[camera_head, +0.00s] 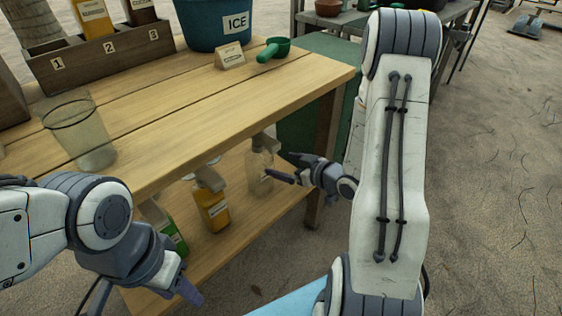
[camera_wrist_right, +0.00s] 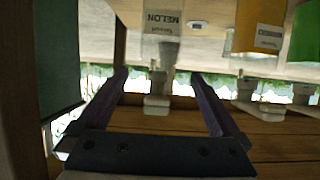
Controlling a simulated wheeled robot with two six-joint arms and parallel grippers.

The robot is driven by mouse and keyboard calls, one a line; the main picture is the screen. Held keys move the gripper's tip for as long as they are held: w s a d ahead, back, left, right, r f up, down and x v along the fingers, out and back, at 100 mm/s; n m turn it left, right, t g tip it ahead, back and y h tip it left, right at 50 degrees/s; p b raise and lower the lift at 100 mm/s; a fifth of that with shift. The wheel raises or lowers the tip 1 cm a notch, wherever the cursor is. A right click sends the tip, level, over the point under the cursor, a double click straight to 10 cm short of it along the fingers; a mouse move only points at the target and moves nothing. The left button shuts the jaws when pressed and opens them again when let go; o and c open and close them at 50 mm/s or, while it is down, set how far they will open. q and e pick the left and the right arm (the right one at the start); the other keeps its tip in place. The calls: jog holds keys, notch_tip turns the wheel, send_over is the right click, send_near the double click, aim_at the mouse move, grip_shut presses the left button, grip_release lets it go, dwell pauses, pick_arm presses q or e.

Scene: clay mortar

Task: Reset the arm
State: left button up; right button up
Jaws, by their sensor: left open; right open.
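My right gripper (camera_head: 279,167) is open beside the lower shelf, pointing toward a clear pump bottle (camera_head: 260,172). In the right wrist view, the open right gripper (camera_wrist_right: 158,78) has its fingers apart, and the bottle labelled MELON (camera_wrist_right: 163,20) appears upside down between and beyond them. I see no grip on it. My left gripper (camera_head: 186,290) is at the lower left, in front of the shelf; its fingers are seen nearly edge-on and hold nothing visible.
An orange bottle (camera_head: 213,207) and a green bottle (camera_head: 171,236) also stand on the lower shelf. The wooden counter (camera_head: 190,110) above bears a glass (camera_head: 80,130), a green scoop (camera_head: 273,49), a small card (camera_head: 230,57) and an ICE bucket (camera_head: 205,25). Sandy ground lies open at right.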

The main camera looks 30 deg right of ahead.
dwell(0.4)
jog(key=s+a+r+n+g+h+p, duration=0.1)
jog(key=s+a+r+g, duration=0.3)
jog(key=s+a, duration=0.4)
jog(key=s+a+r+n+g+h+p, duration=0.1)
jog(key=s+a+r+g, duration=0.4)
jog(key=s, duration=0.4)
jog(key=s+a+r+n+g+h+p, duration=0.1)
jog(key=s+a+r+g+h, duration=0.2)
jog(key=s+a, duration=0.6)
notch_tip(320, 180, up, 38)
jog(key=y+p, duration=0.1)
jog(key=p, duration=3.7)
jog(key=shift+s+d+r+g, duration=0.15)
jog(key=shift+s+d+g, duration=0.05)
jog(key=shift+g, duration=0.2)
